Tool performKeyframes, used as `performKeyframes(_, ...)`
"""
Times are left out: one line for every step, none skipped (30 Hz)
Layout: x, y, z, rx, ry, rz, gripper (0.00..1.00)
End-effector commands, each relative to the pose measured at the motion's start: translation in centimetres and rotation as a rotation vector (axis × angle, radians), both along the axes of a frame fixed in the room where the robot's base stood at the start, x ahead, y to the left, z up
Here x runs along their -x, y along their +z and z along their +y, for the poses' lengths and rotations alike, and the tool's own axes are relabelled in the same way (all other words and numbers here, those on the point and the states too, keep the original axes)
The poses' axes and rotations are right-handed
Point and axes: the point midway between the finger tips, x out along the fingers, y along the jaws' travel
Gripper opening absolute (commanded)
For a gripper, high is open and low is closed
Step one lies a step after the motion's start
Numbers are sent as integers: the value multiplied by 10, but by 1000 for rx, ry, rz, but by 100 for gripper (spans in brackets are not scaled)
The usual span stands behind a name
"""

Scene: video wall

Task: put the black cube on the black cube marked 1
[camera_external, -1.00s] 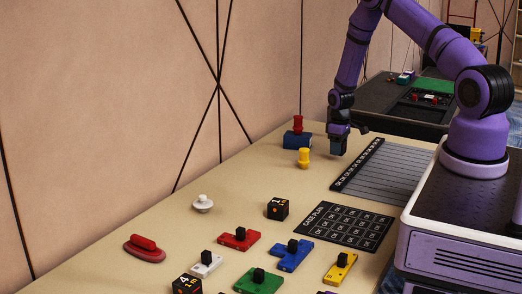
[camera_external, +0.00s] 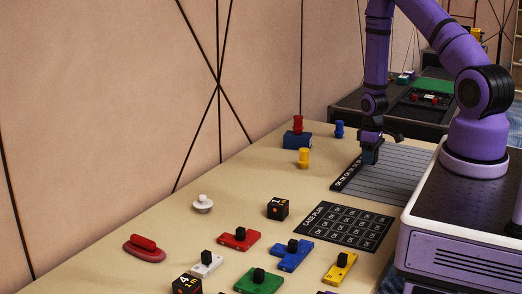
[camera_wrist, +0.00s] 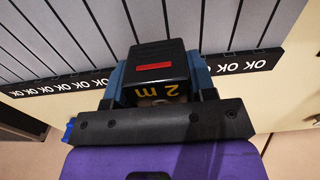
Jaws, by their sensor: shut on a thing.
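My gripper (camera_external: 369,156) is shut on a black cube (camera_wrist: 155,68). In the wrist view the cube has a red stripe and the orange marking "2 m", and it sits between the two blue fingers. In the external view the gripper is over the left edge of the striped board, and the held cube is hard to tell from the fingers. The black cube marked 1 (camera_external: 277,209) stands on the table left of and nearer than my gripper, with its top clear.
Another black cube (camera_external: 187,284) marked 4 is at the front. Coloured blocks with black knobs, like the red one (camera_external: 239,239), stand nearby. Yellow (camera_external: 303,158) and blue (camera_external: 339,129) pegs stand at the back.

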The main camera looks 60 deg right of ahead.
Motion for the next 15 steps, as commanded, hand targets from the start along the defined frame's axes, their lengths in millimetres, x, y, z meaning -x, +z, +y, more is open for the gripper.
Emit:
performKeyframes(0,0,1,0,0,0,26)
performKeyframes(0,0,2,0,1,0,26)
performKeyframes(-1,1,4,0,1,0,26)
performKeyframes(-2,1,6,0,2,0,26)
performKeyframes(-4,1,9,0,2,0,26)
performKeyframes(-6,2,15,0,3,0,26)
performKeyframes(-9,3,20,-1,5,0,26)
performKeyframes(-11,4,26,-1,4,0,26)
performKeyframes(-15,5,36,-1,6,-1,26)
performKeyframes(-18,6,44,-1,6,0,26)
performKeyframes(-20,7,53,-1,7,0,26)
performKeyframes(-24,9,65,-2,7,0,26)
performKeyframes(-26,10,74,-2,8,0,26)
performKeyframes(-28,11,83,-2,7,0,26)
performKeyframes(-31,13,95,-2,5,0,26)
